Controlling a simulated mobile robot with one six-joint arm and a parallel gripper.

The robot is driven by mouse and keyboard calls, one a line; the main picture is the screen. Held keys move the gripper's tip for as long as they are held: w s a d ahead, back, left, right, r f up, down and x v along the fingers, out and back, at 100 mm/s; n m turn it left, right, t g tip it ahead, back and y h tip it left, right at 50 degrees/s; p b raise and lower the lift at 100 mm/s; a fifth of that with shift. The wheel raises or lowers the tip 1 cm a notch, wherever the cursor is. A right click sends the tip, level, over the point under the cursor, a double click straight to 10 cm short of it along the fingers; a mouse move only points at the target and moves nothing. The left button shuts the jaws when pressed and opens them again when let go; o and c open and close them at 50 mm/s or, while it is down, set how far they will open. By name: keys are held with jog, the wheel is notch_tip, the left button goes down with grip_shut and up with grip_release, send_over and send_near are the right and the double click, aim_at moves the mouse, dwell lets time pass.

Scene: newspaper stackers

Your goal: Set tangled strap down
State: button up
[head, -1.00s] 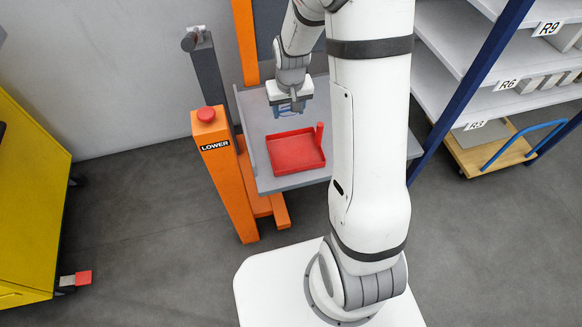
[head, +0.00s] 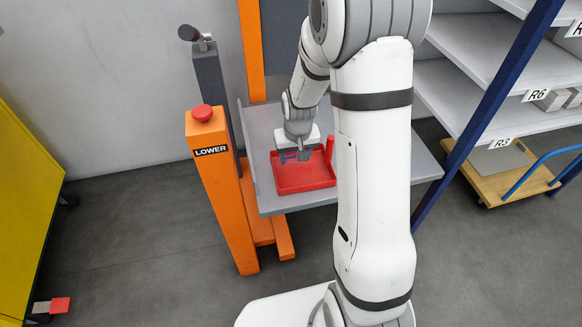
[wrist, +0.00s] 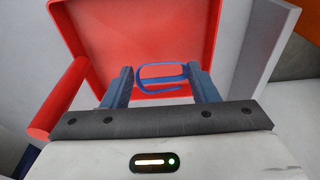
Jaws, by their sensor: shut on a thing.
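The tangled strap (wrist: 163,75) is a blue loop with a loose end, seen in the wrist view between my two fingers. My gripper (wrist: 162,83) is shut on it; it also shows in the head view (head: 297,156). The strap is over the red tray (wrist: 190,50), which has a low rim and a round red post at one corner. In the head view my gripper is over the back part of the tray (head: 305,185). I cannot tell whether the strap touches the tray floor.
The tray sits on a grey lift platform (head: 266,203). An orange post (head: 222,190) with a red button and a LOWER label stands left of it. A blue-framed shelf rack (head: 480,110) is at right, with a wooden cart (head: 515,178) beneath. A yellow cabinet (head: 25,190) is at far left.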

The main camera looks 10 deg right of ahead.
aim_at(295, 164)
jog(key=shift+f+b, duration=0.5)
jog(key=shift+f, duration=1.25)
jog(key=shift+f, duration=0.15)
jog(key=o, duration=0.9)
notch_tip(295, 164, up, 12)
jog(key=s+p, duration=0.2)
jog(key=p, duration=0.2)
jog(key=shift+g, duration=0.3)
jog(key=s+r, duration=0.3)
jog(key=s, duration=0.3)
jog(key=s+r, duration=0.3)
jog(key=s, duration=0.3)
jog(key=s+a+r, duration=0.1)
jog(key=s+r, duration=0.3)
jog(key=s, duration=0.3)
jog(key=shift+r, duration=0.1)
